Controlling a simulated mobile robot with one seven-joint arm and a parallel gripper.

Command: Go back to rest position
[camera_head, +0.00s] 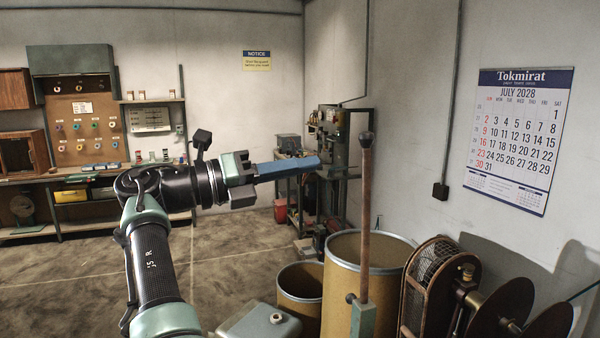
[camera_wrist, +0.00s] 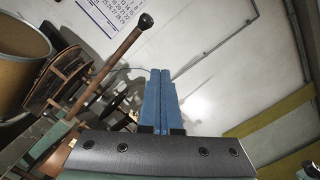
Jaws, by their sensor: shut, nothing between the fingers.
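My gripper (camera_head: 318,162) has blue fingers and is held out to the right in mid-air in the head view. In the wrist view its two blue fingers (camera_wrist: 160,72) lie side by side, shut, with nothing between them. A brown lever (camera_head: 365,200) with a dark knob stands upright to the right of the fingers, apart from them in the head view. In the wrist view the lever (camera_wrist: 115,65) is to the left of the fingers. The tape winding machine (camera_head: 425,285), with a mesh guard and dark reels (camera_head: 505,305), is at the lower right.
A large drum (camera_head: 350,270) and a smaller drum (camera_head: 300,290) stand below and to the right of my arm. A bench with shelves (camera_head: 90,180) is along the back left wall. A calendar (camera_head: 518,135) hangs on the right wall. The floor (camera_head: 235,250) in the middle is open.

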